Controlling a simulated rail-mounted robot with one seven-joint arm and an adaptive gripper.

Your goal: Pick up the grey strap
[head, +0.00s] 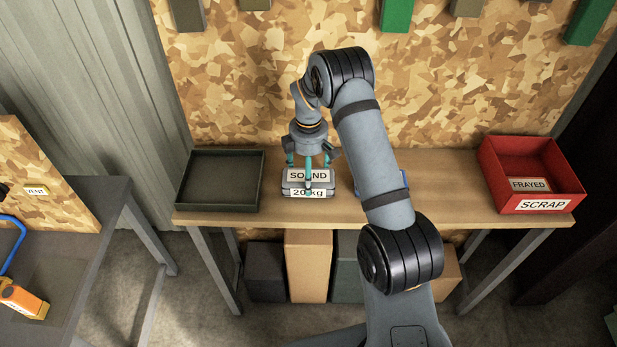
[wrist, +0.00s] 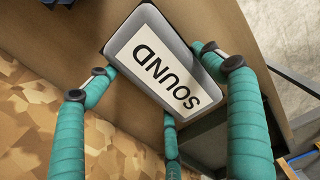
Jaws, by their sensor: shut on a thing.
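The grey strap (head: 325,186) is a compact grey block on the wooden bench, left of its middle. It has a white label reading SOUND on top and one reading 20 kg on its front. My gripper (head: 308,176) points straight down over it, with teal fingers around it. In the wrist view the strap (wrist: 160,62) lies between the fingers of my gripper (wrist: 155,78), with fingertips at its edges. The gripper is shut on it. I cannot tell whether the strap is clear of the bench top.
An empty dark tray (head: 189,206) stands on the bench at left. A red SCRAP bin (head: 492,163) holding a FRAYED-labelled item (head: 529,185) stands at right. A blue-edged thing (head: 404,178) is mostly hidden behind my arm. Boxes (head: 308,265) stand under the bench.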

